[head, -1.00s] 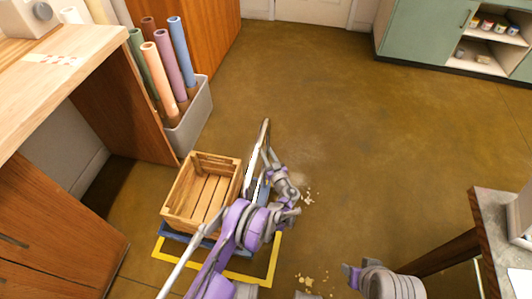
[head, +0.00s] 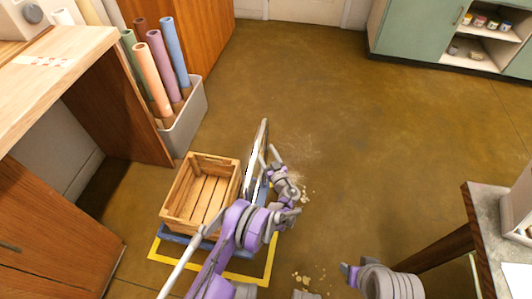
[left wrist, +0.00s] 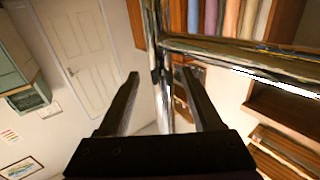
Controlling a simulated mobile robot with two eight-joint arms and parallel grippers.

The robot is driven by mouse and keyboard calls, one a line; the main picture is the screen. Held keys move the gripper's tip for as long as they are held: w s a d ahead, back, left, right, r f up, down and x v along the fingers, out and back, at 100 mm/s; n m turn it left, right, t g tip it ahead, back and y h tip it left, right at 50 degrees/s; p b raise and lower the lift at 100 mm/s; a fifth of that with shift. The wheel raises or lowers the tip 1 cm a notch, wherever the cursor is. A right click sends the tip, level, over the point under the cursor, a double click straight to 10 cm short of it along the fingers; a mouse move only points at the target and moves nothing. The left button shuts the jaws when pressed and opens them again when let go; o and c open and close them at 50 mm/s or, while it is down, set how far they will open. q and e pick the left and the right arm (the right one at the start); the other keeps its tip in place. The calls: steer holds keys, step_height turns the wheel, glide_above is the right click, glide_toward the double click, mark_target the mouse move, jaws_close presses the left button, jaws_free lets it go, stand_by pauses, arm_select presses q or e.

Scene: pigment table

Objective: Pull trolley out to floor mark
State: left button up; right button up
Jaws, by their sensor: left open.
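The trolley has a low blue base (head: 180,237) carrying a slatted wooden crate (head: 168,213) and an upright chrome handle (head: 262,137) on its right side. It stands over a yellow floor outline (head: 152,250), whose left, front and right parts show; the rest is hidden. My left gripper (head: 268,158) is at the handle, partly masked by it and the arm. In the left wrist view my left gripper (left wrist: 160,74) is open, with a chrome upright (left wrist: 157,55) of the handle between its fingers; contact cannot be told. My right gripper is not visible.
A grey bin (head: 188,122) of rolled paper stands behind the crate, beside a wooden bench (head: 75,50). A grey-topped table (head: 485,215) is at the right. Pale crumbs (head: 305,280) lie on the floor. The middle floor is clear.

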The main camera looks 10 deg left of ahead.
arm_select(q)
steer(key=p+v, duration=0.1)
steer(key=v, duration=1)
steer(key=shift+p, duration=0.35)
steer(key=shift+w, duration=0.1)
